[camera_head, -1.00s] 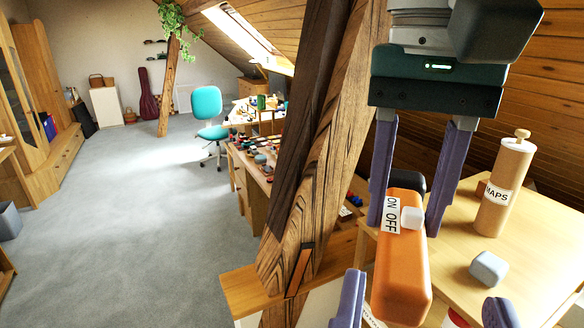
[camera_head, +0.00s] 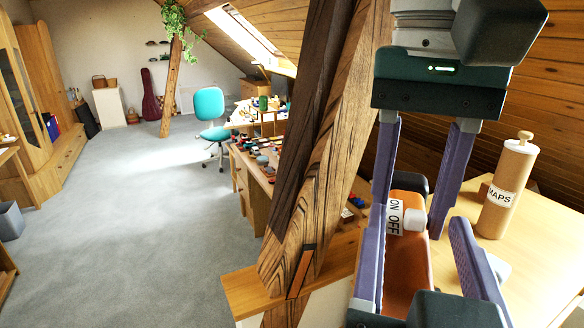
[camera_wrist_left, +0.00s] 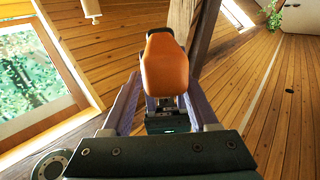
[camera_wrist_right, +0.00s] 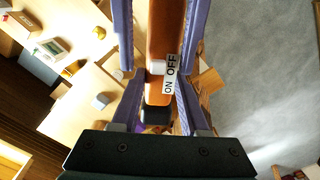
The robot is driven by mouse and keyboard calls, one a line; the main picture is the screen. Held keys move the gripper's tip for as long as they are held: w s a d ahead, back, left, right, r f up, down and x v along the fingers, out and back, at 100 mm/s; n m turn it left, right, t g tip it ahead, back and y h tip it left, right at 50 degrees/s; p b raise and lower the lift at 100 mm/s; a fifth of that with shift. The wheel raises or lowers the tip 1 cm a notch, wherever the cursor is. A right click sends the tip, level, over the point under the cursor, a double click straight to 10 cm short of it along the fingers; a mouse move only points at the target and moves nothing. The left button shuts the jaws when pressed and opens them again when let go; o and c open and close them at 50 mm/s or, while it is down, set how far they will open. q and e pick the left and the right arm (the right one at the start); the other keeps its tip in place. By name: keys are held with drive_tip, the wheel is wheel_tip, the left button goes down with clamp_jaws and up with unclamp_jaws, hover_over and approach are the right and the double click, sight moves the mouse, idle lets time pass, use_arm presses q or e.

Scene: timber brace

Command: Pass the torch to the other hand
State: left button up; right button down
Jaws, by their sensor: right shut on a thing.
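The torch (camera_head: 408,262) is orange with a dark head, a white switch and an ON/OFF label, and hangs in the air over the table. My right gripper (camera_head: 410,222) reaches down from above and is shut on it near the switch. My left gripper (camera_head: 418,245) comes from below, open, with one finger on each side of the torch's lower part. In the left wrist view the orange end of the torch (camera_wrist_left: 165,68) lies between the spread fingers, with room beside it. The right wrist view shows the torch (camera_wrist_right: 160,40) between the right fingers.
A wooden table (camera_head: 545,235) stands at the right with a tube labelled MAPS (camera_head: 506,185) on it. A thick timber brace (camera_head: 325,150) rises just left of the grippers. A cluttered workbench (camera_head: 255,160) stands behind it, and the carpet at the left is open.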

use_arm(q)
clamp_jaws()
idle(0.5)
use_arm(e)
drive_tip(key=shift+c, duration=1.7)
unclamp_jaws()
